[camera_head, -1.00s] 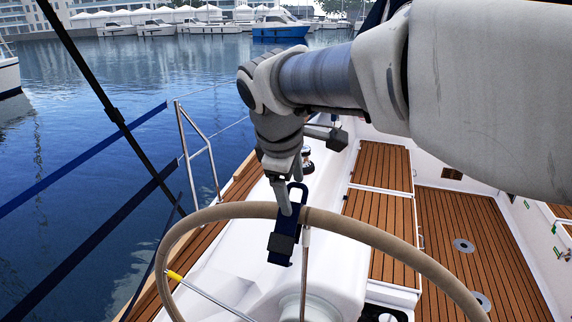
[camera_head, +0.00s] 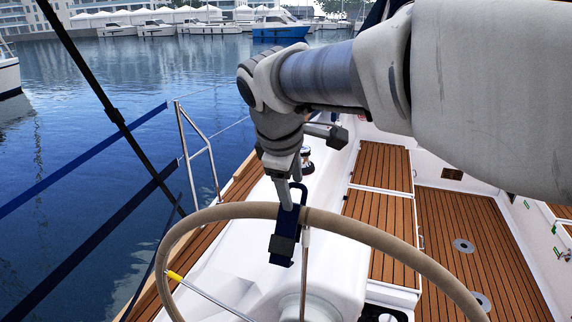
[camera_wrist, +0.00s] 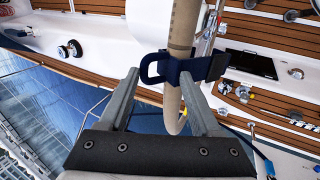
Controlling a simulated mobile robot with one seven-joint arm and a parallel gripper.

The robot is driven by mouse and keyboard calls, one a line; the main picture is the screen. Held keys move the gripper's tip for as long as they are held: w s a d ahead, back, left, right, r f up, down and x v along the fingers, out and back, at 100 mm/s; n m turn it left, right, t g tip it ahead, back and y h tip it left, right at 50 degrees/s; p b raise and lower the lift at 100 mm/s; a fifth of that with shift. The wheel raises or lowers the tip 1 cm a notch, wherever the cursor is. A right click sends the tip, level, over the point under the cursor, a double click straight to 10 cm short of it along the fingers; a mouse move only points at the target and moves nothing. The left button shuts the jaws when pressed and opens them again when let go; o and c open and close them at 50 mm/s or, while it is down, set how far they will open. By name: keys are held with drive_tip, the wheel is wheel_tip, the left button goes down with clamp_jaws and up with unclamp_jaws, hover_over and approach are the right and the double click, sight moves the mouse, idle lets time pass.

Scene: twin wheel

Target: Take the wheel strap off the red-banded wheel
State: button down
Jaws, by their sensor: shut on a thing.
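The wheel strap (camera_head: 281,245) is a dark blue band with a grey block low on it and a loop at its top. It hangs across the top of the beige steering wheel rim (camera_head: 375,234). My gripper (camera_head: 291,196) points down at the rim, shut on the strap near its loop. In the wrist view, the strap (camera_wrist: 184,70) crosses the rim (camera_wrist: 184,30) between and just beyond my fingertips (camera_wrist: 161,72). Its far side is partly hidden.
The white pedestal (camera_head: 335,280) stands behind the wheel. Teak decking (camera_head: 460,250) lies to the right. A metal rail (camera_head: 199,150) and dark lines border the water at left. A winch (camera_head: 307,160) sits beyond the gripper.

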drive_tip(key=shift+s+a+f, duration=0.2)
drive_tip(key=shift+s+f, duration=0.3)
drive_tip(key=shift+f, duration=0.3)
drive_tip(key=shift+s+r+g+p, duration=0.1)
drive_tip(key=shift+r+g+p, duration=0.2)
drive_tip(key=shift+r+p, duration=1)
drive_tip(key=shift+w+r+p, duration=0.15)
drive_tip(key=shift+r+p, duration=0.35)
drive_tip(key=shift+r, duration=0.3)
drive_tip(key=shift+w+r+p, duration=0.1)
drive_tip(key=shift+r+p, duration=0.4)
drive_tip(key=shift+r, duration=0.25)
drive_tip(key=shift+r+p, duration=1.3)
drive_tip(key=shift+r, duration=0.25)
idle(0.4)
drive_tip(key=shift+s+a+f+b, duration=0.1)
drive_tip(key=shift+s+a+b, duration=0.15)
drive_tip(key=shift+s, duration=0.55)
drive_tip(key=shift+s+a+b, duration=0.15)
drive_tip(key=shift+s+a, duration=0.15)
drive_tip(key=shift+s, duration=0.45)
idle(0.8)
